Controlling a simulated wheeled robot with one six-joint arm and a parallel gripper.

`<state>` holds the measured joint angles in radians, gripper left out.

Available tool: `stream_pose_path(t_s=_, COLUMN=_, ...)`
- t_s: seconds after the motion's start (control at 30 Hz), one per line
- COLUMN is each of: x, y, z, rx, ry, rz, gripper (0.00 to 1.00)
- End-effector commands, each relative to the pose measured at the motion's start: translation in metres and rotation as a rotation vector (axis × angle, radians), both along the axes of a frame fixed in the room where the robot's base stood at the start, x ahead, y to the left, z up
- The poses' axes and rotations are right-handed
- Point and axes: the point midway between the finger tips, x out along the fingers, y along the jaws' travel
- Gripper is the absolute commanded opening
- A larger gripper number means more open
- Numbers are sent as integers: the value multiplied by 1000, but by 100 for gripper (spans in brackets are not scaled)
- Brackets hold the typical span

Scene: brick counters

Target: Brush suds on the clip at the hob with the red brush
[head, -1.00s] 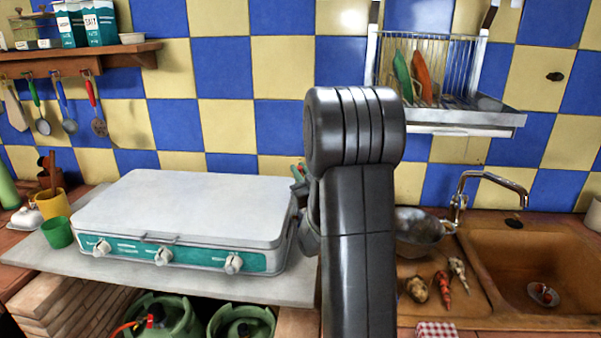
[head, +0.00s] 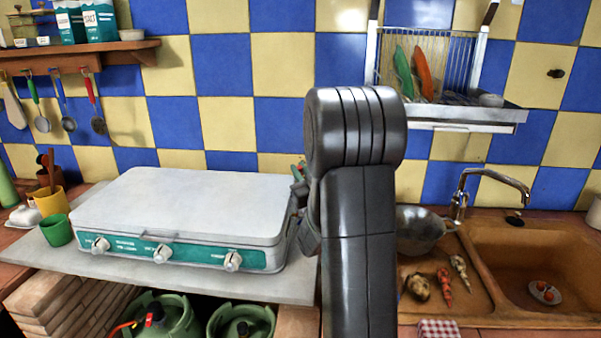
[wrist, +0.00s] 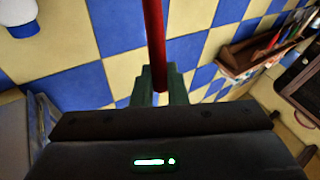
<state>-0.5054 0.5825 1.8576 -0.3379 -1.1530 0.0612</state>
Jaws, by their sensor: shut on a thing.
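My gripper (wrist: 161,92) is shut on the red brush (wrist: 154,35), whose handle runs up out of the top of the wrist view. The brush's bristle end is not in view. In the head view my arm hides most of the gripper; only a little green and red shows beside the right rear of the hob (head: 185,205). The hob has a closed white lid and a teal front with three knobs. I cannot make out the clip for certain, and no suds are visible.
A green cup (head: 57,230) and a yellow cup (head: 52,201) stand left of the hob. Green gas bottles (head: 240,320) stand below. A metal bowl (head: 418,232) and the sink (head: 530,265) are to the right. A dish rack (head: 445,100) hangs above.

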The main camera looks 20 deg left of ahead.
Motion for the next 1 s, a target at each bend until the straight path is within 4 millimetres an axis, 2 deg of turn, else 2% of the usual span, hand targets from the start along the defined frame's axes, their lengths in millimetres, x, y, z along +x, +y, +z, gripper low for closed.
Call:
stream_pose_path(t_s=0.53, x=4, y=1, z=-1, rx=-1, ry=1, rz=0, gripper=0)
stream_pose_path(t_s=1.0, x=-4, y=-1, z=0, rx=0, ry=0, rz=0, gripper=0)
